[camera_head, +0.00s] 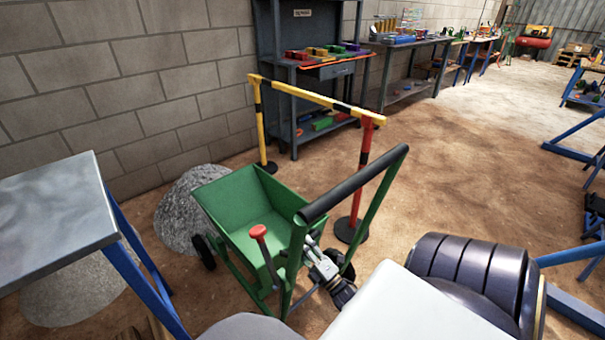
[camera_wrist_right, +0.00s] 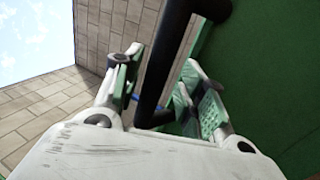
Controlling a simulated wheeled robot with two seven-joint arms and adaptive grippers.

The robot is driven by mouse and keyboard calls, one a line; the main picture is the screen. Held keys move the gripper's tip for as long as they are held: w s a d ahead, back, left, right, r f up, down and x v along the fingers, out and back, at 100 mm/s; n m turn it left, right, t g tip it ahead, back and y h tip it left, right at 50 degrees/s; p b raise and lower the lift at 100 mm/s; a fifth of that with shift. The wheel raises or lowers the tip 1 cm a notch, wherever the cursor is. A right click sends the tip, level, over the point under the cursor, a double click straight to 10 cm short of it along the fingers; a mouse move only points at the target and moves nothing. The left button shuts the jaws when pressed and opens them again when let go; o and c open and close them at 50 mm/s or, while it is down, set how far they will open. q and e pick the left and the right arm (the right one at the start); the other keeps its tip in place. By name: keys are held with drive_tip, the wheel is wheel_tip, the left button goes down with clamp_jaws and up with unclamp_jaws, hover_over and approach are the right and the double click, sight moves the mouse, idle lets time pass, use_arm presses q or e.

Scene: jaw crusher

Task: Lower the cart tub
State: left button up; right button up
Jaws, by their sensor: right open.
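The green cart tub (camera_head: 238,215) stands left of centre in the head view, open side up; no load shows inside. Its exact tilt is hard to tell. A black handle bar (camera_head: 355,182) tops the cart's green frame on the near side. A lever with a red knob (camera_head: 258,231) stands by the tub's near end. My right gripper (camera_head: 316,255) is beside the green frame, below the handle bar. In the right wrist view its open fingers (camera_wrist_right: 165,88) lie either side of a black bar (camera_wrist_right: 165,65); contact is unclear. My left gripper is out of view.
A yellow-black barrier (camera_head: 308,95) with a red post (camera_head: 363,165) stands behind the cart. Grey heaps (camera_head: 185,208) lie by the wall at left. A metal-topped table (camera_head: 50,215) is at near left. Open floor (camera_head: 465,150) extends right.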

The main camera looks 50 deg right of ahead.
drive_tip(key=v, duration=1.2)
idle(0.3)
idle(0.6)
